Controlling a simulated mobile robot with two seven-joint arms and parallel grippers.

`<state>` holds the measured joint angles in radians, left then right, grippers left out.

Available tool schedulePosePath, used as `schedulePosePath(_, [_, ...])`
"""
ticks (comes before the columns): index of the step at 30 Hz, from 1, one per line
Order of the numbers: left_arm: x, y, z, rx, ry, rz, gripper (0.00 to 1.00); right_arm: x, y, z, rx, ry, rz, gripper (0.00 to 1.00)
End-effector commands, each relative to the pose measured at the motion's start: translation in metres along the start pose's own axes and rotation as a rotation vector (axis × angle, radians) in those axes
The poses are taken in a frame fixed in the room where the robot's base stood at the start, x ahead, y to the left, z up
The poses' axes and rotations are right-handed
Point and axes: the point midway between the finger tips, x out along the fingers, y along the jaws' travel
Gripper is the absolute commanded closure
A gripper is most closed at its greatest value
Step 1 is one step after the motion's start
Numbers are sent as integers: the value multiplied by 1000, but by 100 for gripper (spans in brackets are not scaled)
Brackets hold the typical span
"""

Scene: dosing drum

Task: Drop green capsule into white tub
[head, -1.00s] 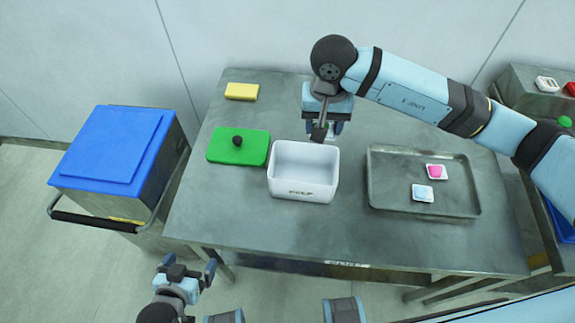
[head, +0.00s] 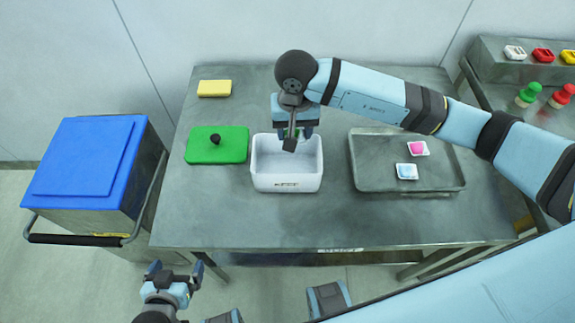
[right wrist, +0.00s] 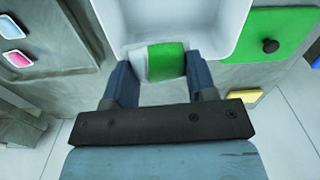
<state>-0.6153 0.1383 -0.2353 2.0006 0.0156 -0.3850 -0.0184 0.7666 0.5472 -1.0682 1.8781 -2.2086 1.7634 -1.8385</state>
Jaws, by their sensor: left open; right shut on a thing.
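The white tub (head: 287,183) stands on the steel table, open at the top. My right gripper (head: 293,137) is over the tub's back part. It is shut on the green capsule (right wrist: 166,62), which shows green and white between the fingers in the right wrist view. In the head view the capsule is mostly hidden by the gripper. The tub also shows in the right wrist view (right wrist: 222,45), just beyond the capsule. My left gripper (head: 176,268) is open and empty, low in front of the table's left front edge.
A green lid with a black knob (head: 232,150) lies left of the tub. A yellow sponge (head: 214,88) lies behind it. A metal tray (head: 365,165) with a pink and a blue piece is to the right. A blue-topped cart (head: 90,160) stands left; bottles (head: 528,95) stand far right.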

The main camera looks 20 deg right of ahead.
Motion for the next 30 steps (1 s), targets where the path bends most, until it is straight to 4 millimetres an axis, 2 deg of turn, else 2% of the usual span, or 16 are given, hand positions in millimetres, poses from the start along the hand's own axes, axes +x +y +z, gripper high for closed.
schedulePosePath(6, [0,0,-2,0,3,0,0,0,0,0,0,0,0,70])
schedulePosePath(7, [0,0,-2,0,3,0,0,0,0,0,0,0,0,44])
schedulePosePath(10, [0,0,-2,0,2,-1,0,0,0,0,0,0,0,21])
schedulePosePath(11, [0,0,-1,0,2,-1,0,0,0,0,0,0,0,18])
schedulePosePath(18, [1,0,1,0,-3,-1,0,0,0,0,0,0,0,18])
schedulePosePath(22, [2,-1,3,0,-4,-1,0,-7,0,-1,0,2,0,18])
schedulePosePath(26, [3,-1,5,-2,-6,-1,0,-28,0,-1,0,5,-1,18])
schedulePosePath(30, [5,0,6,-5,-5,0,0,-61,0,-1,-1,6,-1,18])
